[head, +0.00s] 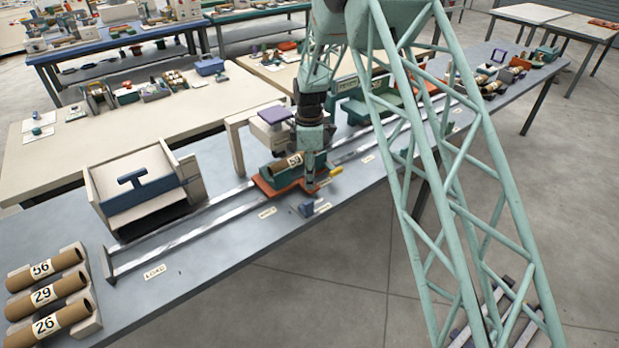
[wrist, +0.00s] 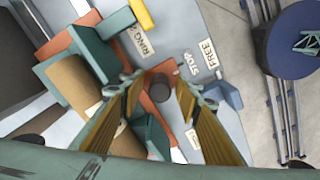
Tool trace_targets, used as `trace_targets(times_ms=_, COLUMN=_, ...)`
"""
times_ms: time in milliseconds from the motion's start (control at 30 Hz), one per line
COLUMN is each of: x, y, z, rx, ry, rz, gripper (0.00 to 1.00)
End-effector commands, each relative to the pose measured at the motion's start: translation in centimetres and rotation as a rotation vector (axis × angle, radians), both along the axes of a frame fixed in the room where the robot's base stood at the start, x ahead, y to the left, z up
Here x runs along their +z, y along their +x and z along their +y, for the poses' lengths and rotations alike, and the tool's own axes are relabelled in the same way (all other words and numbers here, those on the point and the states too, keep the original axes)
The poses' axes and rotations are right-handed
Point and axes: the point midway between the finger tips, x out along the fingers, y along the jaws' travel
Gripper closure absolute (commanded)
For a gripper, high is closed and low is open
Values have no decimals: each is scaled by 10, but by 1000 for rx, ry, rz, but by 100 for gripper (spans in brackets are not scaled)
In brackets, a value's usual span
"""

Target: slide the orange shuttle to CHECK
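The orange shuttle (head: 264,188) sits on two metal rails in the head view, carrying a teal cradle with a cardboard tube (head: 284,166) marked 59. Its orange plate (wrist: 55,45) shows in the wrist view. A dark round peg (wrist: 159,88) stands on the shuttle's right side. My gripper (head: 312,186) is low over that side, pointing down. In the wrist view its yellow fingers (wrist: 158,95) are open, one on each side of the peg, with small gaps visible. A LOAD label (head: 155,271) lies at the near left of the rails. I cannot read a CHECK label.
A beige box with a blue front (head: 145,188) stands behind the left rails. A blue block (head: 307,209) and a yellow handle (head: 336,171) are close to the gripper. A beige arch (head: 236,140) stands behind the shuttle. Numbered tubes (head: 45,295) lie at the left.

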Motion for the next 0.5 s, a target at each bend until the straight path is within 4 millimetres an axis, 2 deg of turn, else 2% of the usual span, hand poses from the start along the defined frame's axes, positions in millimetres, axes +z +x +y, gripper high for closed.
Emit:
trace_targets(times_ms=233, x=0, y=0, z=0, rx=0, ry=0, rz=0, gripper=69)
trace_targets(times_ms=500, x=0, y=0, z=0, rx=0, ry=0, rz=0, gripper=93)
